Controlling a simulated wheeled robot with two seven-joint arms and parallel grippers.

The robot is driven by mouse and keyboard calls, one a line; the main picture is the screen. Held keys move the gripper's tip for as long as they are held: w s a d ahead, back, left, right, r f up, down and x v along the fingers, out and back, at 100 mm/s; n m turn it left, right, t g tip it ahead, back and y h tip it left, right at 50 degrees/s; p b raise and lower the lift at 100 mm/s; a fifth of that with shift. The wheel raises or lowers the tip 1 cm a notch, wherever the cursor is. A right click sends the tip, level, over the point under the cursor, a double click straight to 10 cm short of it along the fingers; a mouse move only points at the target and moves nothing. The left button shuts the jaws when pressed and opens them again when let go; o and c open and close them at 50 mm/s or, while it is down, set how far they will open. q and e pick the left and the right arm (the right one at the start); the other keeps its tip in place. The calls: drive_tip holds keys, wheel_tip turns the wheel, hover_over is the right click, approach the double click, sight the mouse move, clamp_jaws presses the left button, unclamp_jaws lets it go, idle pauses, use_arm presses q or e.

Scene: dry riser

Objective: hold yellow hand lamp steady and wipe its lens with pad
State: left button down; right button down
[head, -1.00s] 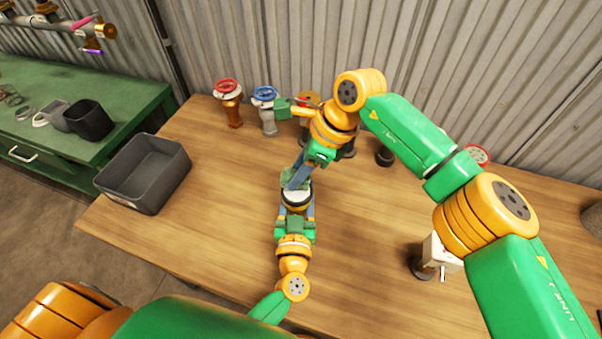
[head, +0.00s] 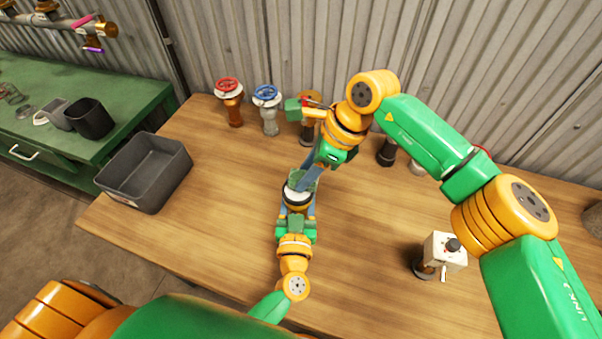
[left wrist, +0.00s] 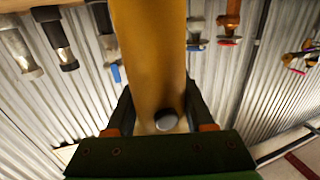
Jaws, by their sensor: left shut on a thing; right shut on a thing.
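The yellow hand lamp's pale lens (head: 293,196) and dark rim face up in the head view, above the middle of the wooden table. My left gripper (head: 297,211) is shut around the lamp from the near side. In the left wrist view the lamp's yellow body (left wrist: 148,60), with a grey button, stands between the fingers of my left gripper (left wrist: 160,112). My right gripper (head: 307,172) comes down from the far side, shut on the green pad (head: 301,184). The pad is at the lens and covers part of it; whether it touches cannot be told exactly.
A grey open bin (head: 140,175) stands at the table's left. A red-wheel valve (head: 230,100), a blue-wheel valve (head: 267,105) and other fittings line the back. A white box-shaped fitting (head: 442,252) stands at the right. The table's middle right is clear.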

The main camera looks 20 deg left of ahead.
drive_tip(key=shift+s+d, duration=0.15)
drive_tip(key=shift+d, duration=0.15)
drive_tip(key=shift+s, duration=1.2)
wheel_tip(320, 180, up, 8)
drive_tip(key=shift+w, duration=0.1)
drive_tip(key=d, duration=0.8)
